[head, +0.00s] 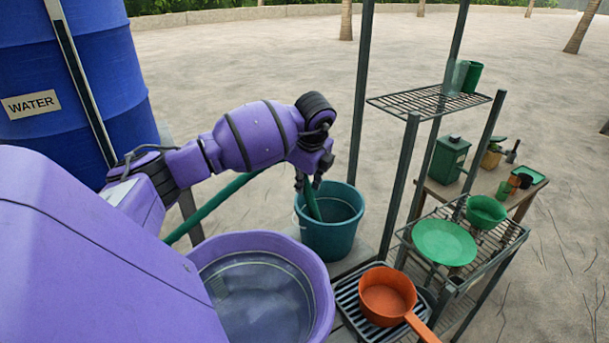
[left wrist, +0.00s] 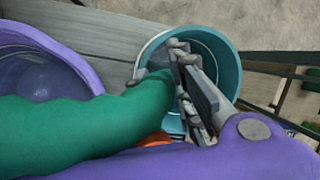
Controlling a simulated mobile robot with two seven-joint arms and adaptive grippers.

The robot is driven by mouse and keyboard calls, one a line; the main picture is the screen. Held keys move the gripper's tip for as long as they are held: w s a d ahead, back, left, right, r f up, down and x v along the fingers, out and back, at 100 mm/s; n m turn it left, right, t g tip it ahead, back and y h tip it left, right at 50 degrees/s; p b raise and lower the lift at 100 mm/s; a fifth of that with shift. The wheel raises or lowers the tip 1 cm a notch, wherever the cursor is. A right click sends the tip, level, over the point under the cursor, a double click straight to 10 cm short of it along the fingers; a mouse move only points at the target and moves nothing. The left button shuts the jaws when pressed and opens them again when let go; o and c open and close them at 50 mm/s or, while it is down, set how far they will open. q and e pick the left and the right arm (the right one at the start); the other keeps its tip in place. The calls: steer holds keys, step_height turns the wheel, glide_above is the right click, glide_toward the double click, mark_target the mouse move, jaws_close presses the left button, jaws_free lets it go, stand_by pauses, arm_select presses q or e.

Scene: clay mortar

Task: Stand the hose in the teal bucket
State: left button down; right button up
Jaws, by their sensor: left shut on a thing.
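The green hose (head: 212,208) rises from the lower left, passes behind my left arm and shows again below my gripper. My left gripper (head: 309,184) is shut on the hose, over the mouth of the teal bucket (head: 328,240). The hose's lower part (head: 313,203) slants down across the bucket opening; how deep its end reaches cannot be told. In the left wrist view the hose (left wrist: 80,128) runs thick from the left to my gripper (left wrist: 190,100), with the bucket (left wrist: 231,70) behind the fingers. My right gripper is not in view.
A purple tub (head: 318,270) of water stands left of the bucket. An orange pan (head: 388,295) lies on a rack at right, near a metal shelf (head: 430,103) with green dishes (head: 443,243). A blue water barrel (head: 105,75) stands at far left. Open sandy ground lies behind.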

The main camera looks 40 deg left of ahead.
mark_target(309, 196)
arm_select(q)
steer(key=f, duration=0.2)
steer(key=w+f+b, duration=0.1)
steer(key=f, duration=0.1)
steer(key=shift+d+f+b, duration=0.1)
steer(key=shift+d+b, duration=0.1)
steer(key=shift+b, duration=0.1)
steer(key=shift+w+d+f+b, duration=0.1)
steer(key=shift+f+b, duration=0.1)
steer(key=shift+f, duration=0.15)
steer(key=shift+w+f+b, duration=0.1)
steer(key=shift+f+b, duration=0.05)
steer(key=shift+f, duration=0.15)
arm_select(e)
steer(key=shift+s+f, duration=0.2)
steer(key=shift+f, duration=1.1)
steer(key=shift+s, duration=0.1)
arm_select(q)
steer(key=c, duration=1.6)
jaws_free()
steer(key=shift+o, duration=0.7)
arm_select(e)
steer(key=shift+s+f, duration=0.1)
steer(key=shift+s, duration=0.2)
arm_select(q)
steer(key=o, duration=0.8)
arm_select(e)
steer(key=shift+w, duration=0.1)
